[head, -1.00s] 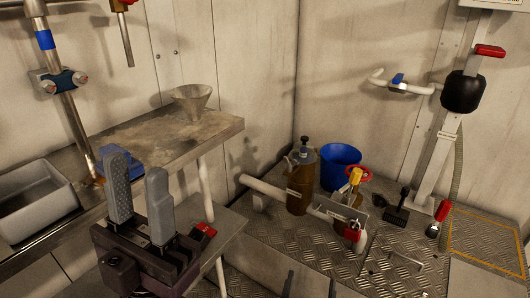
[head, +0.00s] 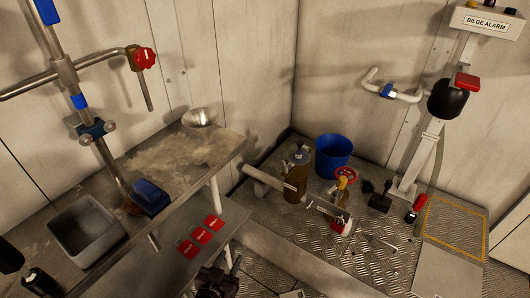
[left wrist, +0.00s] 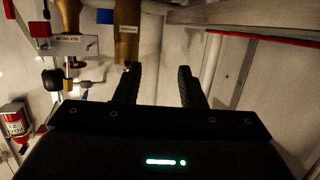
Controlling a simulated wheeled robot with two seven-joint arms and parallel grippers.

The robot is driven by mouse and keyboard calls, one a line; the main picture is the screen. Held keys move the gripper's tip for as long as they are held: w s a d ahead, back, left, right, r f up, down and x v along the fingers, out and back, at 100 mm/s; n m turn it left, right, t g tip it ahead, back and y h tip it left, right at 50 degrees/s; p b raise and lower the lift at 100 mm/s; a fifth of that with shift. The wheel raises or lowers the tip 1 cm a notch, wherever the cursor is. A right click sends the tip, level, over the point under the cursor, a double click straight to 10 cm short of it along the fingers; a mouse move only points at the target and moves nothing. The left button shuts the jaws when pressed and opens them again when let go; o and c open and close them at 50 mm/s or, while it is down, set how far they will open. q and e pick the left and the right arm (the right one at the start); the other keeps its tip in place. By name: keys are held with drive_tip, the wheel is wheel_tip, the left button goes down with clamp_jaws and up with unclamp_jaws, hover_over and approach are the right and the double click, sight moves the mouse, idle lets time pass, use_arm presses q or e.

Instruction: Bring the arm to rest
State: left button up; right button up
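My left gripper (head: 216,282) shows only in part at the bottom edge of the head view, low in front of the lower shelf. In the left wrist view its two dark fingers (left wrist: 159,72) stand apart with nothing between them. My right gripper is in neither view.
A bench (head: 226,143) holds a metal bowl (head: 200,117), a blue block (head: 150,195) and a grey basin (head: 67,250). Red tags (head: 201,236) lie on the lower shelf. A brown jug (head: 296,178) and blue bucket (head: 333,155) stand on the floor plates.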

use_arm(q)
drive_tip(key=s+a+f+g+y+p, duration=0.2)
drive_tip(key=s+a+f+g+p, duration=0.25)
drive_tip(key=s+f, duration=0.45)
drive_tip(key=s+a+f+g+y+p, duration=0.1)
drive_tip(key=s+a+f+g+p, duration=0.3)
drive_tip(key=s, duration=1)
drive_tip(key=s+a+f+n+g+y+p, duration=0.1)
drive_tip(key=s+a+f+g+p, duration=0.2)
drive_tip(key=s, duration=1.1)
drive_tip(key=shift+s+a+f+g+y+p, duration=0.4)
drive_tip(key=shift+g+p, duration=0.3)
drive_tip(key=shift+g, duration=0.45)
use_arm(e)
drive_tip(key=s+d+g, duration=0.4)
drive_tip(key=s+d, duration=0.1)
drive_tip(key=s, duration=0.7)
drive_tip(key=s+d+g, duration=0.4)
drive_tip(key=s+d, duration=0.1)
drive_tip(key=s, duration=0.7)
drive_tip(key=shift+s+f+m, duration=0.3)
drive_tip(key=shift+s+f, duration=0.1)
use_arm(q)
drive_tip(key=shift+w, duration=0.2)
drive_tip(key=shift+a, duration=0.1)
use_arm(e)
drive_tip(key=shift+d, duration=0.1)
